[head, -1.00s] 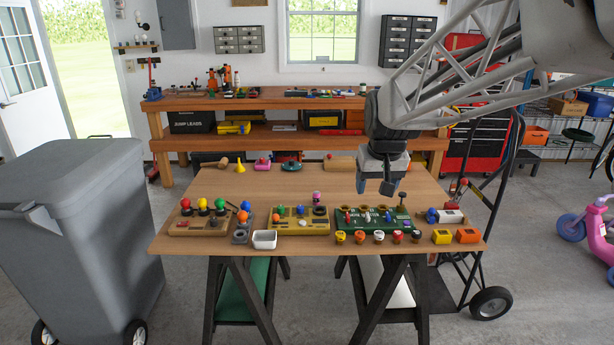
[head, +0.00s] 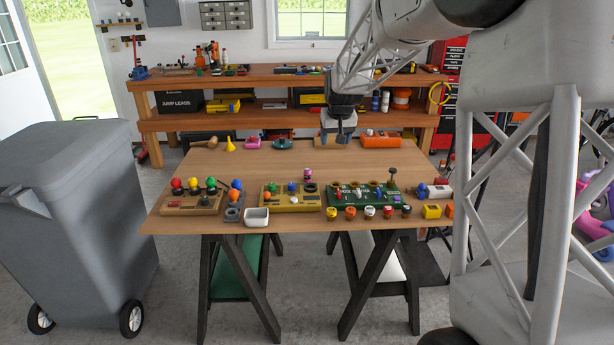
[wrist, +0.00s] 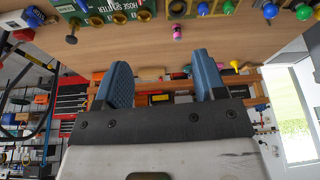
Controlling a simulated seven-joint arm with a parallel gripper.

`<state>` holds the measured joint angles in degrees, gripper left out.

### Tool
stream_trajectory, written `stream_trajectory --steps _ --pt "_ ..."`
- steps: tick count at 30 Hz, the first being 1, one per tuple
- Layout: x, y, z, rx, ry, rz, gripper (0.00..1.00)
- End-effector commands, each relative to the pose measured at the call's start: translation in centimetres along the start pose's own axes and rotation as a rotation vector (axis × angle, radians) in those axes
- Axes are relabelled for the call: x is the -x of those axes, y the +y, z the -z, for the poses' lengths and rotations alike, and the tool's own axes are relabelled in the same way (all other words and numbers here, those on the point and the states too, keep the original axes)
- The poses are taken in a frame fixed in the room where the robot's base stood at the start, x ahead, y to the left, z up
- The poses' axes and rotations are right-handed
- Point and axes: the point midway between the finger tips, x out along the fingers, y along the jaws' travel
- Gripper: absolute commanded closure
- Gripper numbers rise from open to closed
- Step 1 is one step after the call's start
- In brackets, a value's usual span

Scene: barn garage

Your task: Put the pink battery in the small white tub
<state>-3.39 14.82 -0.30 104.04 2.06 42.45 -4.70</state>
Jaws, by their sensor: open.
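A small upright pink cylinder, which looks like the pink battery (head: 308,173), stands on the table just behind the yellow board. It also shows in the wrist view (wrist: 177,32), near the top and ahead of the gap between my fingers. The small white tub (head: 256,217) is at the table's front edge, left of centre, and looks empty. It cannot be made out in the wrist view. My gripper (head: 338,138) is above the back of the table, behind and to the right of the battery. Its blue fingers (wrist: 162,75) are apart with nothing between them.
The yellow board (head: 291,201), a green board (head: 365,197) and a wooden board with coloured knobs (head: 192,203) line the front. Several small jars stand before the green board. A yellow funnel (head: 229,145) and an orange item (head: 381,137) are at the back. The table's middle is mostly clear.

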Motion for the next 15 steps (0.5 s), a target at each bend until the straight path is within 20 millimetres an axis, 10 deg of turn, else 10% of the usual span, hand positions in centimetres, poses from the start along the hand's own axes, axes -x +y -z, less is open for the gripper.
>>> stream_trajectory --steps 15 --pt "-10.5 -0.9 9.2 0.03 0.022 0.01 0.36"
